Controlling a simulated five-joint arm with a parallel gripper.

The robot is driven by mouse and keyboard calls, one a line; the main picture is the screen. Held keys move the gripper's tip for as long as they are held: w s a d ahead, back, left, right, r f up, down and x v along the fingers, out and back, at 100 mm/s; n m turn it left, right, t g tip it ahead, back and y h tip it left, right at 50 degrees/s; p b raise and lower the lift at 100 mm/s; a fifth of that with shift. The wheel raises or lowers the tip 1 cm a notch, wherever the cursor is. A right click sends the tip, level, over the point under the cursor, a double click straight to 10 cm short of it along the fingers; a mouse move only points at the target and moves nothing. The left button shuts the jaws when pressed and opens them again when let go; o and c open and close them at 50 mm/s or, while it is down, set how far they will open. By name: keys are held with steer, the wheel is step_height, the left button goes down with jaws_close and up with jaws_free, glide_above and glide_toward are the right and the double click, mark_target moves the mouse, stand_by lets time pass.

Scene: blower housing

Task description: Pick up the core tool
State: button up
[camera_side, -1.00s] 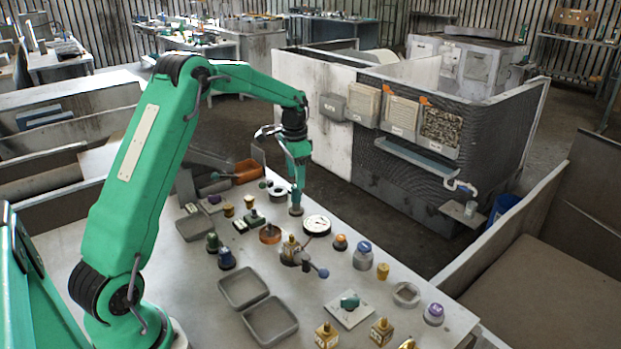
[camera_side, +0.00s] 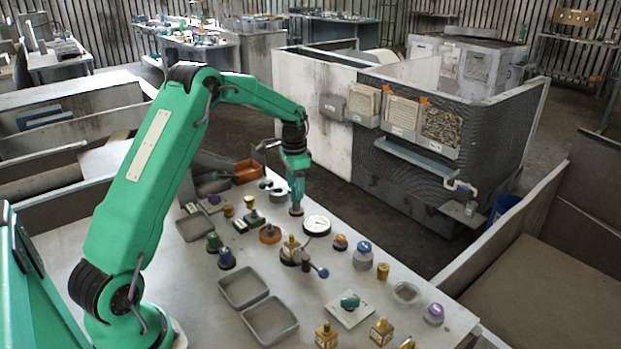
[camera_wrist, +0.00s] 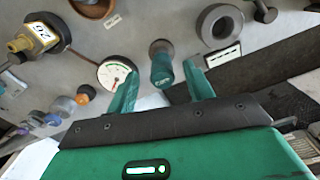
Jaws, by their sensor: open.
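A teal cylindrical piece with a grey round end, which I take to be the core tool (camera_wrist: 161,70), stands between the two fingers of my gripper (camera_wrist: 160,76) in the wrist view. The fingers are open, with a gap visible on each side of it. In the side view my gripper (camera_side: 297,184) reaches down over the same spot on the table. There only the grey foot of the core tool (camera_side: 296,211) shows clearly; the fingers hide most of its body.
A white dial gauge (camera_side: 316,225) sits close beside the tool, also in the wrist view (camera_wrist: 117,73). A grey ring (camera_wrist: 220,26) lies on its other side. An orange bin (camera_side: 247,171) stands behind.

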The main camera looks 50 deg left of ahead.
steer(key=shift+w+f, duration=0.1)
steer(key=shift+f, duration=2.4)
steer(key=shift+a, duration=0.1)
steer(key=c, duration=1.1)
